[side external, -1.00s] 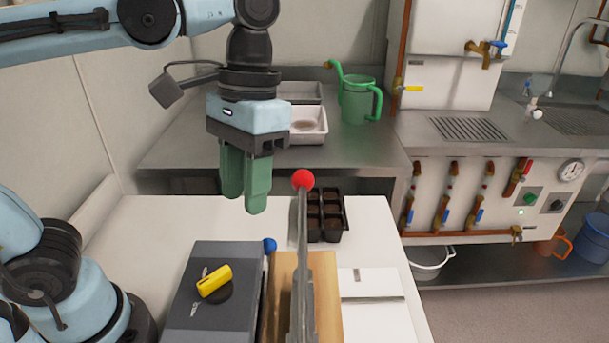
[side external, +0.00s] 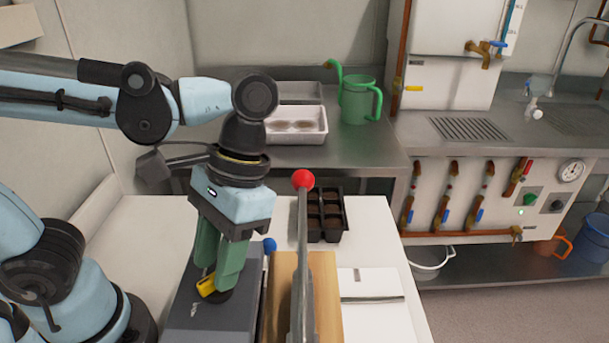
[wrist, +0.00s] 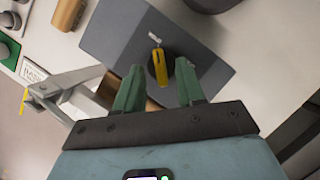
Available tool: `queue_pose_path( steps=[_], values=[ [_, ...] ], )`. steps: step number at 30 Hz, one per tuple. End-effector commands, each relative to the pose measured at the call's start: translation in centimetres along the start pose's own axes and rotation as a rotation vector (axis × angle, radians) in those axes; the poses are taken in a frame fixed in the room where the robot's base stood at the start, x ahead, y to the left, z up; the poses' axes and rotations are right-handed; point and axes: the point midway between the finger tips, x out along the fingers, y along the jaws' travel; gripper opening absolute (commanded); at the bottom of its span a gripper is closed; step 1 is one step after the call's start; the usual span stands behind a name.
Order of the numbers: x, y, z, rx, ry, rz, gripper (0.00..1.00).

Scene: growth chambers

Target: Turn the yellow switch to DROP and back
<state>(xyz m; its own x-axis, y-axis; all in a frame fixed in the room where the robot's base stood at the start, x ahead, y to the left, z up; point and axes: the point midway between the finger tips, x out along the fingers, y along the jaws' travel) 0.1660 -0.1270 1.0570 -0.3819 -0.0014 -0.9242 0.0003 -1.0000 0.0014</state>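The yellow switch (wrist: 160,68) is a bar handle on a dark round base on top of a grey box (wrist: 112,35). In the side view the switch (side external: 206,287) is partly hidden by my gripper. My gripper (side external: 220,282) is low over the box, its green fingers at the switch. In the wrist view my gripper (wrist: 158,82) has its fingers apart, one on each side of the yellow handle, with gaps between. A light pointer mark shows by the handle's far end; the lettering is too small to read.
A lever with a red knob (side external: 303,180) stands upright just right of the box, over a wooden board (side external: 325,295). A blue knob (side external: 269,245) is close to the gripper. A black seedling tray (side external: 326,235) sits behind. A white panel (side external: 372,318) lies right.

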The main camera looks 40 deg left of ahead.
Motion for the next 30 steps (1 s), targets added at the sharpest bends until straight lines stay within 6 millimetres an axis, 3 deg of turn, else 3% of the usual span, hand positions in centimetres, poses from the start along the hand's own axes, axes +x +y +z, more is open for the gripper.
queue_pose_path(
  steps=[6,14,22,30],
  values=[
    [1.17,-0.01,0.01,0.001,0.000,0.000,0.39],
    [1.22,-0.01,0.01,0.000,0.000,0.000,0.39],
    [1.20,-0.02,0.01,0.000,0.000,0.000,0.00],
    [1.19,0.00,0.01,0.007,0.000,-0.003,0.00]
  ],
)
